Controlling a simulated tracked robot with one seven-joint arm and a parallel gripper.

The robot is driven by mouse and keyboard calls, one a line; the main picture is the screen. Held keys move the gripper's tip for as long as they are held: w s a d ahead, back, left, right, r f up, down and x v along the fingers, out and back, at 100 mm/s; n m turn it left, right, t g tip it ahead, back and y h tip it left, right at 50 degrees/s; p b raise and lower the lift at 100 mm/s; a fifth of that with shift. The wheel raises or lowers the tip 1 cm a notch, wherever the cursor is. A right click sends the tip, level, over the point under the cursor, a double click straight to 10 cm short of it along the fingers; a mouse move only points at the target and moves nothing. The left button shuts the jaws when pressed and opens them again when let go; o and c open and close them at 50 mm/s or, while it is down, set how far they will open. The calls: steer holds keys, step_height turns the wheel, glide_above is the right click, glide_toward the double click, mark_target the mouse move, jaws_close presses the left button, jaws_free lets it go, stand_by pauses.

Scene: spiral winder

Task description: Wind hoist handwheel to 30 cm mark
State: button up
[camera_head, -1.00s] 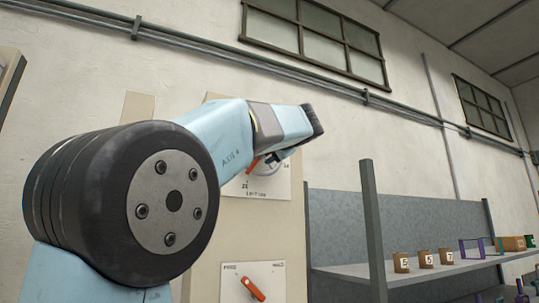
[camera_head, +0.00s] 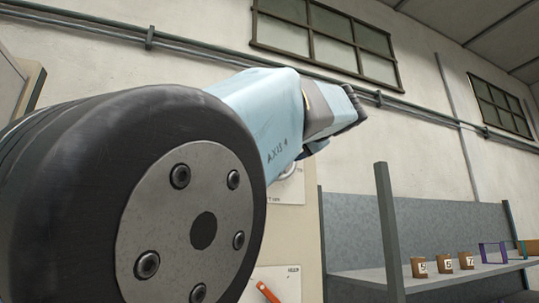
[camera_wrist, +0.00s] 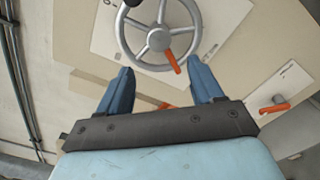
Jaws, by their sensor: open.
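The grey spoked handwheel (camera_wrist: 128,52) sits on a white plate (camera_wrist: 105,30) at the top of the wrist view. A black knob (camera_wrist: 132,3) is at its rim, and an orange pointer or handle (camera_wrist: 172,62) extends from near its hub. My gripper (camera_wrist: 160,68) is open, its two blue fingers apart below the wheel in the picture, with nothing between them held. In the head view, my arm hides most of the wheel; a small part of its plate (camera_head: 287,193) shows. The marks are too small to read.
An orange lever (camera_wrist: 273,107) sits on a separate white plate, also low in the head view (camera_head: 267,292). Another orange piece (camera_wrist: 166,105) shows between my fingers, partly hidden. A shelf (camera_head: 390,278) with numbered brown blocks (camera_head: 445,262) stands right.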

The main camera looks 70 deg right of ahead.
steer(key=v, duration=0.4)
steer(key=shift+s+a, duration=0.1)
steer(key=shift+a, duration=0.05)
